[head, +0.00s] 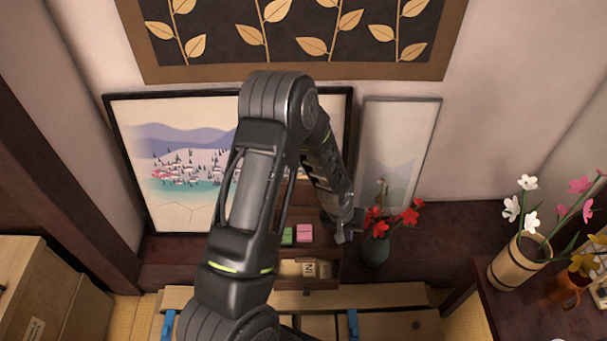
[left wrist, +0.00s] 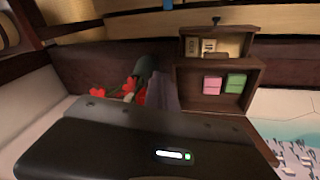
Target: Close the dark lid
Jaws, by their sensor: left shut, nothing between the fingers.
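A dark wooden box (head: 318,262) stands on the dark shelf, partly behind my left arm. Its upper compartment holds a pink block (head: 304,233) and a green block (head: 287,236), so the top is open. The dark lid (head: 302,203) appears raised at the back of the box, mostly hidden by my arm. My left gripper (head: 345,230) is shut and empty, just right of the box. In the left wrist view the open box (left wrist: 248,75) lies right of the gripper. My right gripper is not in view.
A drawer with letter blocks (head: 309,269) is open at the box's front. A vase with red flowers (head: 376,250) stands close right of my left gripper. Framed pictures (head: 180,130) lean on the wall behind. A wooden bucket (head: 515,265) of flowers stands far right.

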